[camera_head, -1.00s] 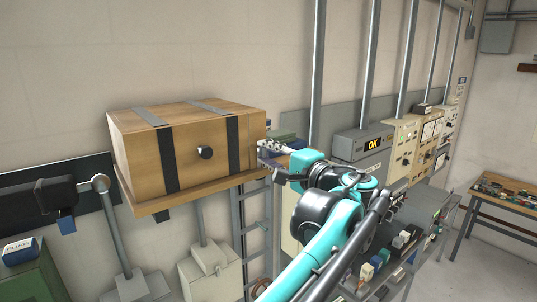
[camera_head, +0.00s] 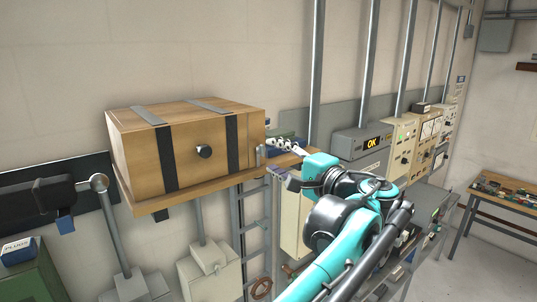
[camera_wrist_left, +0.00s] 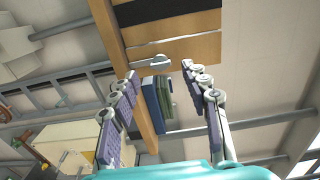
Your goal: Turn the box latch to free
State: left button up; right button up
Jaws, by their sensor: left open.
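In the left wrist view the latch (camera_wrist_left: 150,62) is a grey lever with a rounded end, lying against the wood (camera_wrist_left: 190,50). My left gripper (camera_head: 277,157) is to the right of the box side. In the left wrist view the left gripper (camera_wrist_left: 162,72) is open, its fingers apart with the latch ahead, between and just beyond the tips. No contact shows. My right gripper is out of view.
Blue and green books (camera_wrist_left: 152,103) stand on the shelf (camera_wrist_left: 143,115) beside the box, seen between my fingers. A ladder rack (camera_head: 252,225) hangs below.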

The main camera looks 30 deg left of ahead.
pick_arm(q)
jog(key=v, duration=0.8)
jog(key=shift+s+d, duration=0.1)
jog(key=s+a+f+h+b, duration=0.25)
jog(key=f+b, duration=0.25)
jog(key=f, duration=0.8)
jog(key=s+a+f+g+h+b, duration=0.1)
jog(key=s+f+h+b, duration=0.15)
jog(key=f+b, duration=0.7)
jog(key=s+a+f+h+b, duration=0.2)
jog(key=f+h, duration=0.1)
jog(key=f, duration=1.3)
jog(key=s+d+f+n+h+b, duration=0.1)
jog(key=f+b, duration=0.4)
jog(key=f, duration=0.6)
jog(key=s+d+f+n+t+h+b, duration=0.1)
jog(key=s+d+f+n+h+b, duration=0.1)
jog(key=f, duration=0.9)
jog(key=s+d+f+n+h+b, duration=0.1)
jog(key=s+d+f+h+b, duration=0.3)
jog(key=f+b, duration=0.4)
notch_tip(320, 180, down, 4)
jog(key=shift+d+f+h+b, duration=0.1)
jog(key=shift+d+h+b, duration=0.3)
jog(key=shift+d+h, duration=0.55)
